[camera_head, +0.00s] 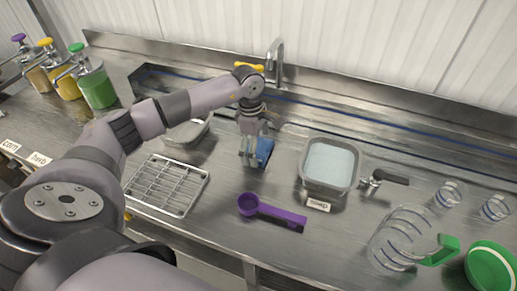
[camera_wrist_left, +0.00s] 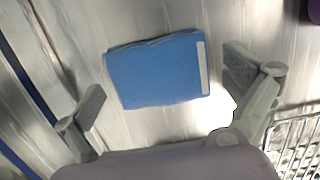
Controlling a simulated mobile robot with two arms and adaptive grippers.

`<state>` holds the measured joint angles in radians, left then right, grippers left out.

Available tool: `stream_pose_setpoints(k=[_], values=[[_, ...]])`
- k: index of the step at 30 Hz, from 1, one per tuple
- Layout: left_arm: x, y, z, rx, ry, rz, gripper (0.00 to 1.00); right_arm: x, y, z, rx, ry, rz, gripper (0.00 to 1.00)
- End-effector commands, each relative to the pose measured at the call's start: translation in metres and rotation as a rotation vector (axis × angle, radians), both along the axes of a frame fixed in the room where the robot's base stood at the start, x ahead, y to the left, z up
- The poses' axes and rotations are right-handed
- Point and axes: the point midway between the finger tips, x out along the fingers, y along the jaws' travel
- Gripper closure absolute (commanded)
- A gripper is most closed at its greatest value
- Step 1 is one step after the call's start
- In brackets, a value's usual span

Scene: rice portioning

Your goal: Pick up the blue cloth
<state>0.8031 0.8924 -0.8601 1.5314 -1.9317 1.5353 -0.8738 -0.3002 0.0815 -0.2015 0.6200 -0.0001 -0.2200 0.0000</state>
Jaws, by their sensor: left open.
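The blue cloth (camera_head: 264,150) lies folded flat on the steel counter, near the middle of the head view, partly hidden behind my left gripper. In the left wrist view the cloth (camera_wrist_left: 155,72) is whole, with a pale strip along its right edge. My left gripper (camera_head: 251,159) points down at the cloth. In the left wrist view its two fingers (camera_wrist_left: 165,95) are spread wide, one on each side of the cloth, and do not appear to touch it. My right gripper is in neither view.
A wire rack (camera_head: 167,186) lies left of the cloth and a purple scoop (camera_head: 272,212) in front of it. A grey tub (camera_head: 330,167) stands to the right. A faucet (camera_head: 275,62) is behind.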

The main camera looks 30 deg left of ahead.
Motion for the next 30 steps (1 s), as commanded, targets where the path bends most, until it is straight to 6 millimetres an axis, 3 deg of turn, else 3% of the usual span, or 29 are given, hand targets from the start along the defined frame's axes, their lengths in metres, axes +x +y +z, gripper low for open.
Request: stream_pose_setpoints(k=[2,20,30], values=[[0.0001,0.0001,0.0000,0.000,0.000,0.000,0.00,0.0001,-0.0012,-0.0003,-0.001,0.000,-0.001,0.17],[0.0000,0.0003,0.0006,0.000,0.000,0.000,0.40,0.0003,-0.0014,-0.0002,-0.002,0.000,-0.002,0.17],[0.0005,0.0004,0.0042,0.000,-0.001,0.000,0.41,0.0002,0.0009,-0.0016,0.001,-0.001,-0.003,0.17]])
